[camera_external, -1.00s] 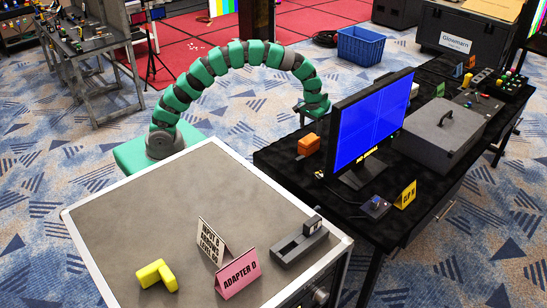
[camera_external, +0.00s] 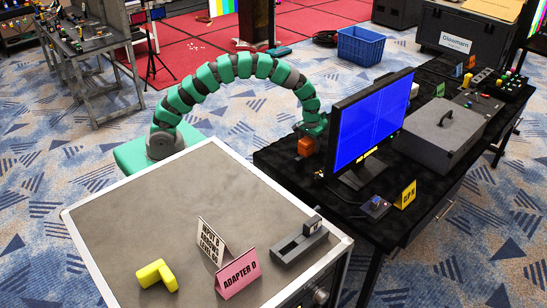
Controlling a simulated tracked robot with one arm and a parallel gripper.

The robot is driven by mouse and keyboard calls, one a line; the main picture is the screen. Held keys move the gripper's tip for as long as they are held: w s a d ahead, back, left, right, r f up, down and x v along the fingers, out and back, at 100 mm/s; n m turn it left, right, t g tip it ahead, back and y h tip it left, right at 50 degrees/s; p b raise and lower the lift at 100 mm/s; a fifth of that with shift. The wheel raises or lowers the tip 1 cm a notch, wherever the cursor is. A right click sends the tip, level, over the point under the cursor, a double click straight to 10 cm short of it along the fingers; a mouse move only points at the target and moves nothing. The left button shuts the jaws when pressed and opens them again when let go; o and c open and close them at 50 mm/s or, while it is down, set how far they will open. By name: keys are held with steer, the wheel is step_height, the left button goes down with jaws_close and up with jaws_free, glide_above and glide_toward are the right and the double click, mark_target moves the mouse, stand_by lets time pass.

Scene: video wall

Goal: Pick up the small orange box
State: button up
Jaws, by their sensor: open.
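The small orange box (camera_external: 306,147) sits on the black table near its left edge, left of the monitor. My green segmented arm arches over from the left. My gripper (camera_external: 308,130) is at the arm's end, pointing down right at the top of the orange box. It is open, but its fingers are small and dark here. I cannot tell whether they touch the box or straddle it. The upper part of the box is partly hidden by the gripper.
The monitor (camera_external: 370,120) with a blue screen stands close to the right of the box. A grey case (camera_external: 438,135) and a yellow card (camera_external: 405,195) are farther right. The grey-topped cabinet (camera_external: 150,210) in front holds a yellow block (camera_external: 157,275) and a pink card (camera_external: 238,274).

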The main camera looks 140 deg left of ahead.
steer(key=c, duration=1.2)
steer(key=shift+r, duration=0.1)
